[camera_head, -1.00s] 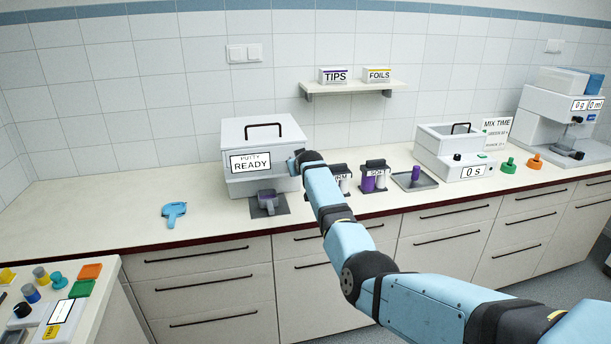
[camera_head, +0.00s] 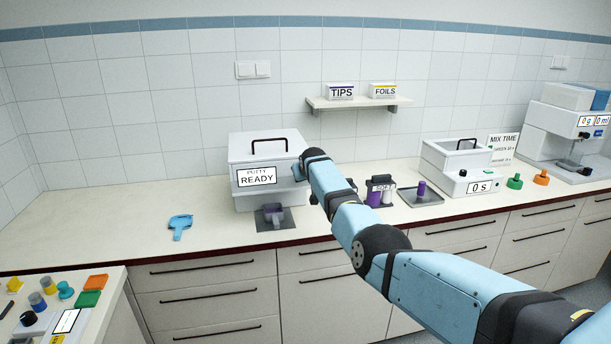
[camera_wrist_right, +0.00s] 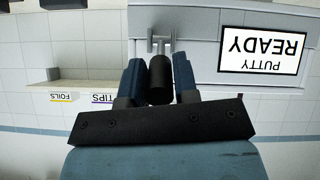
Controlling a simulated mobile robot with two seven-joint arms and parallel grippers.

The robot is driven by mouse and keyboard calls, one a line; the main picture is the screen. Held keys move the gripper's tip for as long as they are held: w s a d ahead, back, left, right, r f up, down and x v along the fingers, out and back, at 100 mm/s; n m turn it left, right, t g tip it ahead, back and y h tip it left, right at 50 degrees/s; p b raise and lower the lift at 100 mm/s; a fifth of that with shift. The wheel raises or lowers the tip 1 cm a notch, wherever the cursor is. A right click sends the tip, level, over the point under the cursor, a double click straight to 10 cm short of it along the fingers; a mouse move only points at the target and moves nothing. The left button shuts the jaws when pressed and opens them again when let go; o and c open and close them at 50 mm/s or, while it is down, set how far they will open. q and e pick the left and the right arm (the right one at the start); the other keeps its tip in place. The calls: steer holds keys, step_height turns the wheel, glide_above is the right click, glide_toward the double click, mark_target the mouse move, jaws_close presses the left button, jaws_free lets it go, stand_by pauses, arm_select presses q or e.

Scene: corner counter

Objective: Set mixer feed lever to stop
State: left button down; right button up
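The putty mixer is a white box (camera_head: 268,150) with a black top handle and a "PUTTY READY" label, on the counter at left of centre. My right gripper reaches the right side of its front; my arm hides the lever there in the head view. In the right wrist view, which is upside down, a black cylindrical lever knob (camera_wrist_right: 160,80) on a small grey bracket (camera_wrist_right: 161,42) sits between the two blue fingers of my right gripper (camera_wrist_right: 159,74). The fingers are very close to the knob on both sides; I cannot tell whether they press on it. My left gripper is out of view.
A purple cup (camera_head: 273,213) stands on a dark pad before the mixer. A blue tool (camera_head: 180,224) lies left of it. A shelf (camera_head: 360,104) hangs above.

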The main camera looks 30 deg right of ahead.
steer(key=o, duration=0.3)
steer(key=shift+s+a+r, duration=0.1)
steer(key=shift+s+r, duration=0.25)
steer(key=v, duration=1.2)
steer(key=shift+s+a, duration=0.15)
steer(key=shift+s, duration=0.2)
steer(key=shift+r, duration=0.15)
